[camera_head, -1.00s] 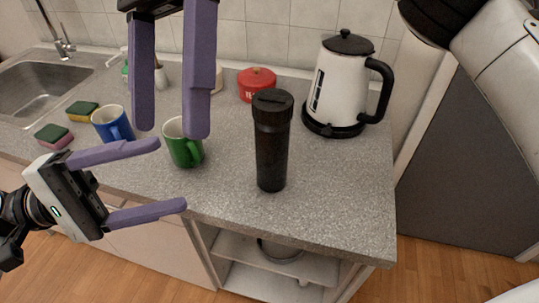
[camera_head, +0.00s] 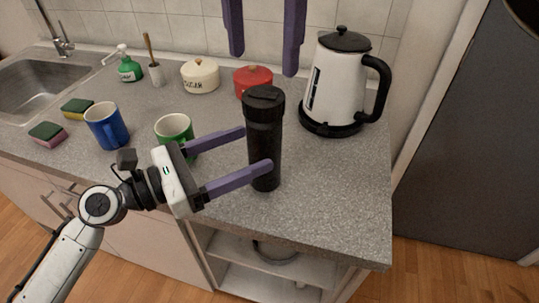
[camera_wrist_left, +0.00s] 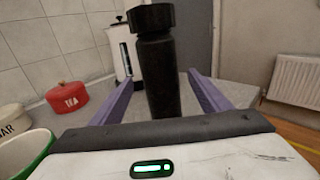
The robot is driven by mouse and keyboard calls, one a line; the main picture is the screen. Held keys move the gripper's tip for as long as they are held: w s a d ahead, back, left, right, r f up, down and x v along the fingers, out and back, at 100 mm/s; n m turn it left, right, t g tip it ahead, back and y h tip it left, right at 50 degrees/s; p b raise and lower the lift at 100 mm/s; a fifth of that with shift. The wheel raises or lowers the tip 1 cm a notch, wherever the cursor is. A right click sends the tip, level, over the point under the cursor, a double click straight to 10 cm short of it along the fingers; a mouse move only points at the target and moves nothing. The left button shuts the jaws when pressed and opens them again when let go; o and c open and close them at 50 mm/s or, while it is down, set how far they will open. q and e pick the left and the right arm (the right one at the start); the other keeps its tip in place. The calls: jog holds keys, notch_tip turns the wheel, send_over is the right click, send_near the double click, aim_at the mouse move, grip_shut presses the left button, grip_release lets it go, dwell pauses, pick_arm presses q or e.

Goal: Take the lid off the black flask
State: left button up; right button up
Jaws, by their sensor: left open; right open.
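The black flask (camera_head: 263,125) stands upright on the grey worktop, with its black lid (camera_head: 264,97) on top. My left gripper (camera_head: 257,149) is open, and its two purple fingers reach toward the flask from the left, one on the far side and one on the near side. In the left wrist view the flask (camera_wrist_left: 159,75) stands between the open fingers, and its lid (camera_wrist_left: 151,18) is above finger height. My right gripper (camera_head: 265,62) is open and empty at the top of the head view, above and behind the flask; only its fingers show.
A white kettle (camera_head: 336,80) stands behind right of the flask. A green mug (camera_head: 172,127) is just behind my left gripper, with a blue mug (camera_head: 107,127) farther left. A red tea pot (camera_head: 252,78) and a sugar pot (camera_head: 200,77) stand behind. The front right worktop is clear.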

aim_at(279, 138)
pick_arm(q)
jog(key=x, duration=0.8)
jog(key=shift+s, duration=0.1)
grip_shut()
pick_arm(e)
jog(key=m, duration=0.4)
jog(key=shift+m, duration=0.4)
jog(key=m, duration=0.4)
jog(key=shift+f, duration=4.05)
